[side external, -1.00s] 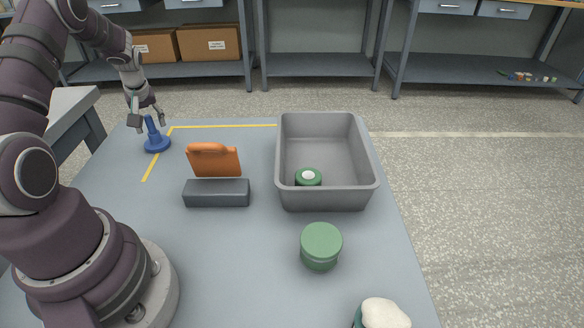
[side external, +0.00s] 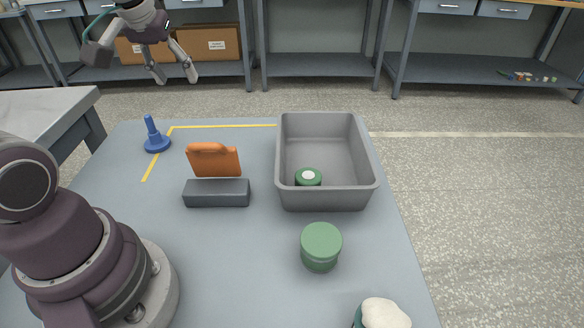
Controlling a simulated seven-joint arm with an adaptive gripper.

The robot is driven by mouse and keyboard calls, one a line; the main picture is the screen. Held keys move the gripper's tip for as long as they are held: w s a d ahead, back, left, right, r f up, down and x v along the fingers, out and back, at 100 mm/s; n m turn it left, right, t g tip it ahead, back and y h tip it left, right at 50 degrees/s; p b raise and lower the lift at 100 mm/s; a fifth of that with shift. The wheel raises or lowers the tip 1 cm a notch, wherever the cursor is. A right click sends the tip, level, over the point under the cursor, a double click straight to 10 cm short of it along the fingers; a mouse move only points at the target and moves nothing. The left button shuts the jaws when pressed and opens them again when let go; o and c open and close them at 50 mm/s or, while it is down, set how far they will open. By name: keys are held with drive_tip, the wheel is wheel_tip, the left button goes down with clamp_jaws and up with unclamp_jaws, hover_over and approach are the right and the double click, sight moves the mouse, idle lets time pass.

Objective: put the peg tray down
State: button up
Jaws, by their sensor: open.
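The blue piece with a round base and an upright peg (side external: 156,143), which I take to be the peg tray, stands upright on the table at the far left. Its base covers part of the slanting yellow tape line (side external: 151,168), near the tape corner. My gripper (side external: 176,79) is open and empty, up above and behind the blue piece in the picture, clear of it. Nothing hides the blue piece.
An orange handled piece (side external: 214,160) stands at a grey block (side external: 217,193). A grey bin (side external: 367,170) holds a green bobbin with a white top (side external: 308,177). A green round container (side external: 321,245) and a white-topped item (side external: 383,313) stand in front.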

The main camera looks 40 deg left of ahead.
drive_tip(key=s+d+m+t+h, duration=0.1)
drive_tip(key=s+d+m, duration=0.2)
drive_tip(key=d, duration=0.3)
drive_tip(key=s+d+m+h, duration=0.1)
drive_tip(key=s+d+m, duration=0.2)
drive_tip(key=d+m, duration=0.2)
drive_tip(key=shift+s+d+t+h, duration=0.15)
drive_tip(key=shift+d+t+h, duration=0.25)
drive_tip(key=shift+d, duration=0.55)
